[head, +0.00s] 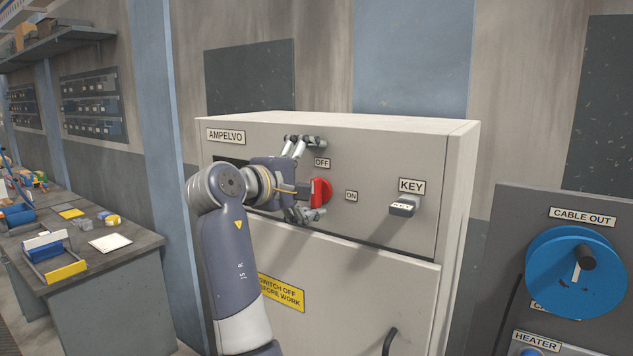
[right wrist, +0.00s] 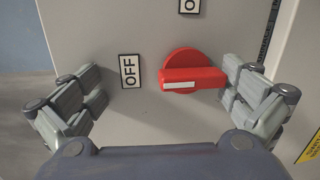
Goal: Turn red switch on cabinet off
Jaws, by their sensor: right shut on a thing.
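The red switch (head: 321,192) is on the grey front panel of the AMPELVO cabinet (head: 380,165). The OFF label (head: 322,162) is above it and the ON label (head: 351,196) to its right. In the right wrist view the red switch (right wrist: 190,75) has its handle lying sideways, with the white mark at the end towards the OFF label (right wrist: 130,71). My right gripper (head: 304,180) is at the panel, its fingers on both sides of the switch, above and below in the head view. In the right wrist view one finger of the gripper (right wrist: 165,90) meets the handle's right end. My left gripper is out of view.
A KEY block (head: 402,205) sticks out of the panel to the right. A blue cable reel (head: 576,272) stands further right. A cabinet door handle (head: 389,341) is below. A workbench (head: 110,265) with several small items is at the left.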

